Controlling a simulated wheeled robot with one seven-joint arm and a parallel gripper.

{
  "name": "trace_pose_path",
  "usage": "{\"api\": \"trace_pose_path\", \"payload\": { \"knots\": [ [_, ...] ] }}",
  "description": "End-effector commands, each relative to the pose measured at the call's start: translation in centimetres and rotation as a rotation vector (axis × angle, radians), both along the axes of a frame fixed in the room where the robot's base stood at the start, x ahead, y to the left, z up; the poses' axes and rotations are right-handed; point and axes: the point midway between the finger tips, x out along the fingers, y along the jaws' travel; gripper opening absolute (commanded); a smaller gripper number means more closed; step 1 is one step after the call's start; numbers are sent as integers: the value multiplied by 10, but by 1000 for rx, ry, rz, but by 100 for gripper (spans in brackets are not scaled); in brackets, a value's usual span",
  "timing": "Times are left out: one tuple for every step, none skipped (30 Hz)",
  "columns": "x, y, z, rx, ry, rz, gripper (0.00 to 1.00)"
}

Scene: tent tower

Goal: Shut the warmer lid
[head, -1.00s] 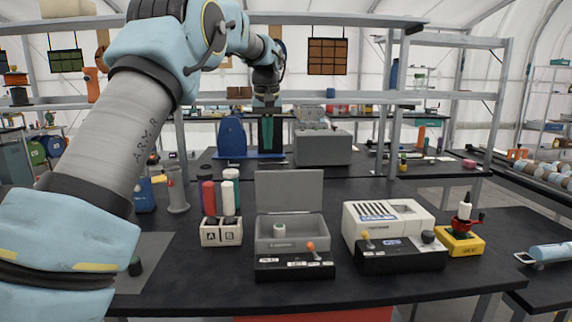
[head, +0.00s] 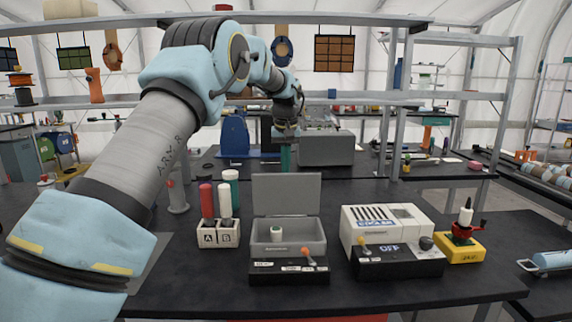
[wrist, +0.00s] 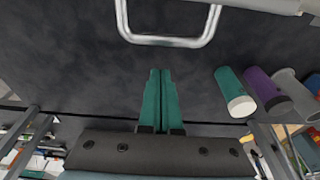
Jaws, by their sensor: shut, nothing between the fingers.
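The warmer (head: 288,262) is a grey box on the near dark table, with a small lever and labels on its front. Its grey lid (head: 287,194) stands open, roughly upright at the back. A small white-topped jar (head: 276,233) sits inside. My gripper (head: 286,160) has teal fingers pointing down; in the head view it appears just above the lid's top edge, and the lid may hide the fingertips. In the wrist view the fingers (wrist: 160,75) are together and empty. A U-shaped metal handle (wrist: 168,41) lies ahead of the fingertips; what it belongs to is unclear.
A white box marked COOLER (head: 388,226) with an OFF label stands right of the warmer. A holder marked A and B (head: 218,238) with tubes stands left. A yellow-based device (head: 462,244) is farther right. Shelf posts (head: 394,110) rise behind the table.

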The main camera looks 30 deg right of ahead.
Motion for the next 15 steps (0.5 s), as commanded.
{"api": "trace_pose_path", "payload": {
  "knots": [
    [-6,3,4,0,-1,-1,0],
    [-9,4,5,-1,-1,-1,0],
    [-12,6,5,0,0,-1,0],
    [-14,7,5,0,0,-1,0],
    [-16,8,5,0,-1,-1,0],
    [-19,9,6,-1,-1,-1,0],
    [-21,10,6,-1,-1,-1,0],
    [-22,11,6,0,0,-1,0],
    [-24,11,6,0,0,-1,0],
    [-24,12,6,-1,-1,-1,0],
    [-25,12,6,-1,-1,-1,0],
    [-25,12,5,-1,-1,-1,0],
    [-26,12,5,-1,-1,-1,0],
    [-26,12,5,-1,-1,-1,0],
    [-26,12,5,-1,-1,-1,0]
  ]
}}
